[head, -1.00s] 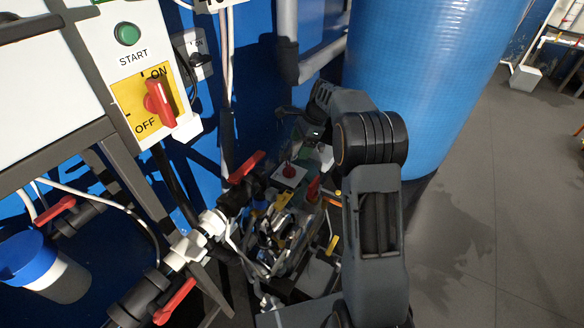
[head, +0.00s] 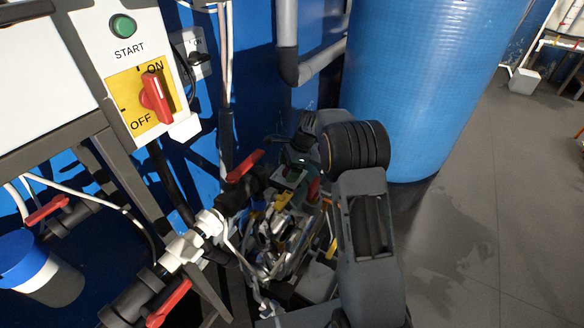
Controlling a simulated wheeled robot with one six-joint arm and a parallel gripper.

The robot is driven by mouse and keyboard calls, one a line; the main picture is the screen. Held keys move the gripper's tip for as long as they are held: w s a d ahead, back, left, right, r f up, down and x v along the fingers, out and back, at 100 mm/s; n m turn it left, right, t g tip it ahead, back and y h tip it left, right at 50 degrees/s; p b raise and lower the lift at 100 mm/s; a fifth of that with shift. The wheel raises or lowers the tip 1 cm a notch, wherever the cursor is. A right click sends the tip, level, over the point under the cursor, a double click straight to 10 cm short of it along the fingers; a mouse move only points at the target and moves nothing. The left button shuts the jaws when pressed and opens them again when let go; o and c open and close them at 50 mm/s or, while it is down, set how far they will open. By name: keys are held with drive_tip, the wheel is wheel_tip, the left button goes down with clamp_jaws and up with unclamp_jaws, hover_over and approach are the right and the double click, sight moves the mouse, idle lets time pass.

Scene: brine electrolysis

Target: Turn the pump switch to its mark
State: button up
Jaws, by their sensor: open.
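A red rotary handle (head: 156,98) sits on a yellow plate (head: 127,98) marked ON and OFF, below a green START button (head: 123,26). The handle stands nearly upright, its top end near the ON label. A smaller dark switch (head: 198,59) with an ON label is on a grey box to the right. I cannot tell which of these is the pump switch. My gripper (head: 301,132) is open, small and dark against the blue wall, right of both switches and apart from them. Its fingertips are hard to make out, and my arm partly blocks the view.
A large blue tank (head: 430,70) stands right of my arm. Pipes with red valve handles (head: 245,166) are at lower left and centre. A cluttered bin of tools (head: 280,230) lies below my gripper. A grey pipe (head: 288,50) runs down the wall. Open floor (head: 480,220) is at right.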

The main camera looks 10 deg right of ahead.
drive_tip(key=shift+c, duration=0.2)
drive_tip(key=c, duration=0.9)
drive_tip(key=shift+d, duration=0.25)
drive_tip(key=shift+a+r+p, duration=0.1)
drive_tip(key=shift+p, duration=0.2)
drive_tip(key=n+p, duration=0.1)
drive_tip(key=n+g+p, duration=0.1)
drive_tip(key=n, duration=0.1)
drive_tip(key=shift+a+r+p, duration=0.1)
drive_tip(key=shift+a+p, duration=0.1)
drive_tip(key=shift+p, duration=0.2)
drive_tip(key=n+g+p, duration=0.1)
drive_tip(key=n, duration=0.1)
drive_tip(key=n+p, duration=0.1)
drive_tip(key=n, duration=0.1)
drive_tip(key=shift+a+n+g+h+p, duration=0.15)
drive_tip(key=shift+n+g+h+p, duration=0.15)
drive_tip(key=shift+g+h+p, duration=0.1)
drive_tip(key=n, duration=0.2)
drive_tip(key=n+g+h+p, duration=0.1)
drive_tip(key=n, duration=0.2)
drive_tip(key=shift+f+h, duration=0.2)
drive_tip(key=shift+h, duration=0.1)
drive_tip(key=n+h, duration=0.1)
drive_tip(key=n, duration=0.4)
drive_tip(key=shift+g+h+p, duration=0.4)
drive_tip(key=shift+n, duration=0.3)
